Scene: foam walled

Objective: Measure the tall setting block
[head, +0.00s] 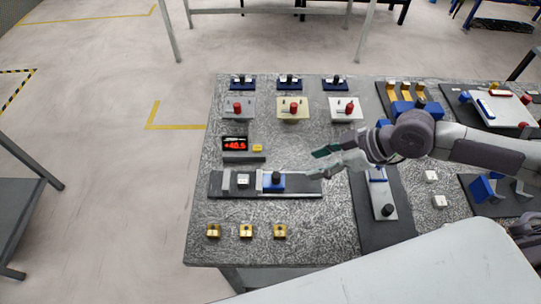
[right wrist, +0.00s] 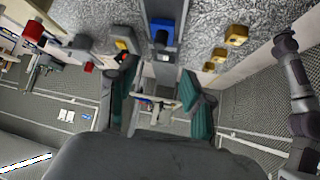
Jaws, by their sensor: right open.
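A measuring slide (head: 308,190) lies on the speckled table, with a blue carriage (head: 275,182) that has a black knob. A small pale block (head: 243,180) sits on the slide left of the carriage; I cannot tell whether it touches it, nor whether it is the tall setting block. A display (head: 235,144) behind the slide reads +40.5 in red. My right gripper (head: 315,168) is open and empty, above the slide's right end and right of the carriage. In the right wrist view the carriage (right wrist: 161,32) shows beyond the open fingers.
Several gold blocks (head: 246,230) stand in front of the slide. Plates with red knobs (head: 292,108) stand behind it. A dark plate with another black-knobbed slider (head: 384,204) and small white cubes (head: 431,175) lie to the right. The table's left edge is close to the slide.

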